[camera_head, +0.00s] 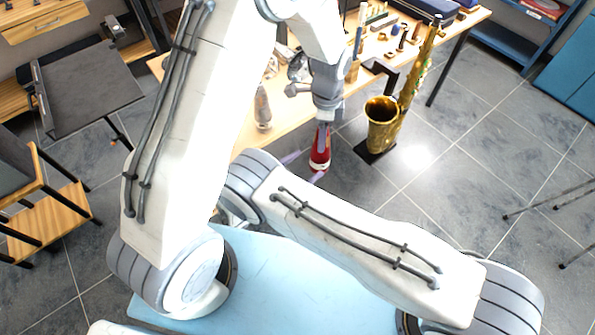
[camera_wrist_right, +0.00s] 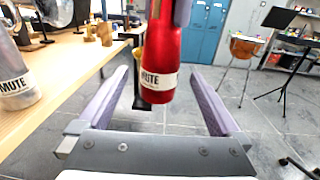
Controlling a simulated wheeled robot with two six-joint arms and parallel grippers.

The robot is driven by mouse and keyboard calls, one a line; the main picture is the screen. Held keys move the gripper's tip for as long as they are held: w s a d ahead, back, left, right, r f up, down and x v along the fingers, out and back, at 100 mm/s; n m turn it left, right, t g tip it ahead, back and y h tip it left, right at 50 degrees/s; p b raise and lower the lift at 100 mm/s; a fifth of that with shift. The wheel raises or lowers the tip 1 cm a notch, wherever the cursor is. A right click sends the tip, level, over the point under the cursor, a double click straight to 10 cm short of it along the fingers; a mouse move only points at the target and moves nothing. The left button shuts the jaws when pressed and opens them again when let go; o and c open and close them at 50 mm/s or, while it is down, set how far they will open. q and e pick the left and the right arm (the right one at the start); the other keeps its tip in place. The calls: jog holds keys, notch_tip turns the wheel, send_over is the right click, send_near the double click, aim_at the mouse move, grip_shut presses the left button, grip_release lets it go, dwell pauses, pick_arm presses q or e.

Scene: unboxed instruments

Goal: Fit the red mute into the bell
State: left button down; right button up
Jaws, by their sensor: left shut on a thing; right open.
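The red mute (camera_head: 320,158) hangs upright below my left gripper (camera_head: 323,124), which is shut on its upper end. In the right wrist view, the red mute (camera_wrist_right: 161,55) has a white "MUTE" label near its lower end. My right gripper (camera_head: 305,168) is open, mostly hidden behind its own arm in the head view. Its purple fingers (camera_wrist_right: 160,80) stand on either side of the mute in the wrist view, with gaps at both sides. The brass saxophone (camera_head: 407,90) stands upright on a dark stand, its open bell (camera_head: 382,111) facing up, right of the mute and apart from it.
A wooden workbench (camera_head: 283,131) runs behind the grippers, holding small parts and tools. A silver-grey mute (camera_wrist_right: 14,78) labelled "MUTE" stands near its edge. Dark music stands (camera_head: 92,85) are at left. Tiled floor right of the saxophone is clear, apart from thin tripod legs (camera_head: 550,200).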

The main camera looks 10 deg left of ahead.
aim_at(328, 149)
jog(key=x, duration=0.9)
jog(key=shift+w+d, duration=0.2)
jog(key=shift+d, duration=0.05)
jog(key=c, duration=1.4)
pick_arm(q)
jog(key=shift+c, duration=0.7)
grip_release()
pick_arm(e)
jog(key=shift+c, duration=0.8)
